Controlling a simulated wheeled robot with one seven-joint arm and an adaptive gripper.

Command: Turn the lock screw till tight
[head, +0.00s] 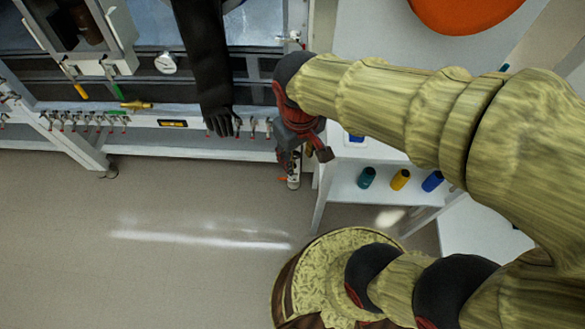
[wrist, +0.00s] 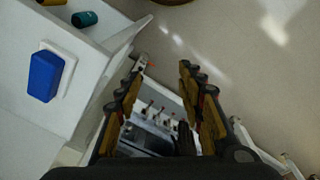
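I cannot pick out the lock screw with certainty. A small pale fitting with an orange-red tip (head: 293,183) shows just below my gripper in the head view. My gripper (head: 305,160) is at the right end of the glovebox's front rail, pointing down. In the wrist view its fingers (wrist: 160,85) are spread apart, with nothing held between them. Small red-tipped valves on the rail show in the gap, behind the fingers.
A black glove (head: 205,65) hangs from the glovebox left of my gripper. A white shelf (head: 345,190) stands close on the right, with teal (head: 366,178), yellow (head: 400,180) and blue (head: 432,181) containers. An orange round seat (head: 465,10) is at top right. The floor in front is clear.

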